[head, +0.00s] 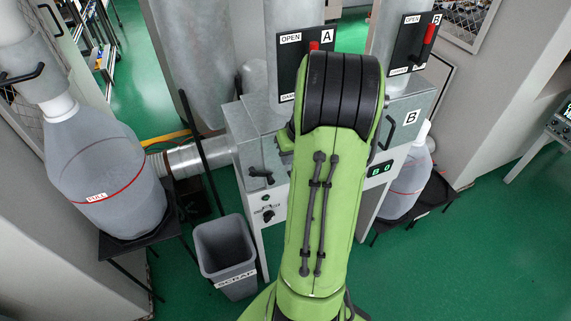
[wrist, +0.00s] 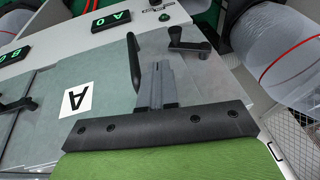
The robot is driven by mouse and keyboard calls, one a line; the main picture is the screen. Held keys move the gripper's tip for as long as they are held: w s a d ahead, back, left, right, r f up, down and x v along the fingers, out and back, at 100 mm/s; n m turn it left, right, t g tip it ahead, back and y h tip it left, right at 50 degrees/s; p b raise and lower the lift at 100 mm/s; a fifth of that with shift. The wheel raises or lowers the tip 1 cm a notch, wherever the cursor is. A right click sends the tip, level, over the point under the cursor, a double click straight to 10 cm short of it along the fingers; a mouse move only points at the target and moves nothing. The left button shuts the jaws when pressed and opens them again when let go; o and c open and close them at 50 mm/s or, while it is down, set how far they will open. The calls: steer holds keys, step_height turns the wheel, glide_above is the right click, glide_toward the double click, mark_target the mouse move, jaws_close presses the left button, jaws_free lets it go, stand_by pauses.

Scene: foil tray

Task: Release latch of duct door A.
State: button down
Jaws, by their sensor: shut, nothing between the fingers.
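Duct door A, a grey metal panel (wrist: 105,85) with a white A label, fills the middle of the wrist view. Its black bar handle (wrist: 133,62) stands just left of my fingertips in that picture. The black latch lever (wrist: 187,42) is beyond them to the upper right; it also shows in the head view (head: 260,174), left of my arm. My gripper (wrist: 164,68) is shut and empty over the door, apart from the latch in the picture; whether it touches the handle I cannot tell. In the head view my arm hides the fingers and much of door A.
Door B (head: 408,105) with its handle is right of my arm. Damper panels A (head: 291,70) and B (head: 410,50) stand behind. A grey scrap bin (head: 226,250) and a large collector bag (head: 107,175) are at left. Green floor is open at lower right.

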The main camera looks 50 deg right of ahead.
steer(key=w+v, duration=0.1)
steer(key=v, duration=0.5)
steer(key=b, duration=0.8)
glide_toward(262, 176)
step_height(262, 176, down, 6)
steer(key=d, duration=0.1)
steer(key=shift+s+r+h, duration=0.15)
steer(key=shift+s+h, duration=0.15)
steer(key=shift+s, duration=0.05)
